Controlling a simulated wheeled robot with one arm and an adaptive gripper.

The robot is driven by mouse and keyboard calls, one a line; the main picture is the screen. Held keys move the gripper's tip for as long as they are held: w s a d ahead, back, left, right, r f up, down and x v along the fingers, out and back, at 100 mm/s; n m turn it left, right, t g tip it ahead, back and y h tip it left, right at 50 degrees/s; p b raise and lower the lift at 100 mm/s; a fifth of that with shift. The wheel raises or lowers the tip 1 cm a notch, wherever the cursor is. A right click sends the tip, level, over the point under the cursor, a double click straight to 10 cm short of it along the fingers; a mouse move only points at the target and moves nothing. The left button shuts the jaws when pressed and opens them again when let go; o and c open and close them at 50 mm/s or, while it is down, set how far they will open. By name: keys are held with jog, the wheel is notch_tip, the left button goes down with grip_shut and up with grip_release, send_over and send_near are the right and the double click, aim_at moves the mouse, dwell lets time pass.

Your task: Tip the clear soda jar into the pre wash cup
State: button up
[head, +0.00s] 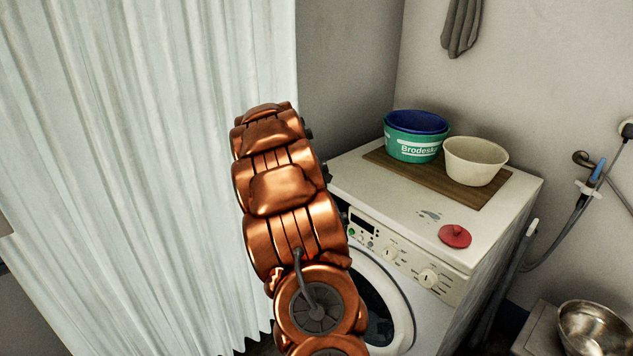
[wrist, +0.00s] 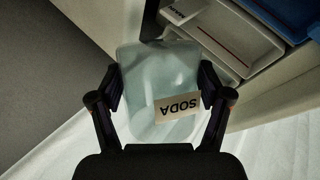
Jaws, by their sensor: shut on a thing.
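My gripper (wrist: 161,86) is shut on the clear soda jar (wrist: 150,68), one finger on each side of it. The jar is pale and translucent, with a cream SODA label that reads upside down in the wrist view. Its contents cannot be made out. Beyond the jar is a light grey open tray with compartments (wrist: 241,36). In the head view my arm hides the gripper, jar and tray.
A white washing machine (head: 478,225) stands to the right of my arm. A pale curtain (head: 130,150) hangs at left.

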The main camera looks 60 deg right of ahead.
jog(key=shift+s+d+r+m, duration=0.1)
jog(key=shift+s+d+m, duration=0.2)
jog(key=shift+s+d, duration=0.4)
jog(key=p, duration=0.1)
jog(key=t+p, duration=0.1)
jog(key=shift+r+m+t+y+p, duration=0.25)
jog(key=shift+m+t+y+p, duration=0.05)
jog(key=shift+s+d+f+t+p, duration=0.15)
jog(key=shift+t+p, duration=0.15)
jog(key=shift+t, duration=0.3)
jog(key=shift+m, duration=0.3)
